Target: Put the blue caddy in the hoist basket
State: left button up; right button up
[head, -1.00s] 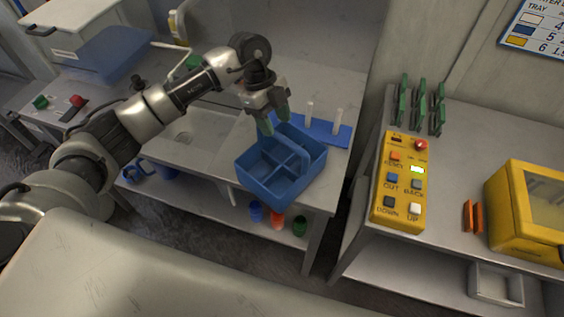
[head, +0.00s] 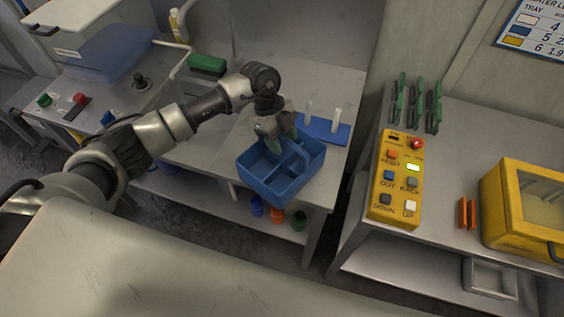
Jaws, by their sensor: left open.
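The blue caddy (head: 283,186) stands at the front edge of the grey table, in the middle of the head view. It is an open box with dividers and a central handle. My left gripper (head: 283,146) is open, with its green-tipped fingers pointing down at the caddy's handle. The fingers overlap the handle in the picture; I cannot tell whether they touch it. My right gripper is not in view. I do not see a hoist basket that I can make out for certain.
A blue rack (head: 324,129) with white pegs stands behind the caddy. A yellow button panel (head: 397,180) lies on the right table, near a yellow box (head: 525,215). A green brush (head: 207,66) lies at the back. A gap separates the two tables. Small cups (head: 277,215) stand on the lower shelf.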

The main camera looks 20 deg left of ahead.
pick_arm(q)
jog(key=shift+f, duration=0.2)
jog(key=shift+c, duration=0.3)
grip_shut()
jog(key=shift+r, duration=0.1)
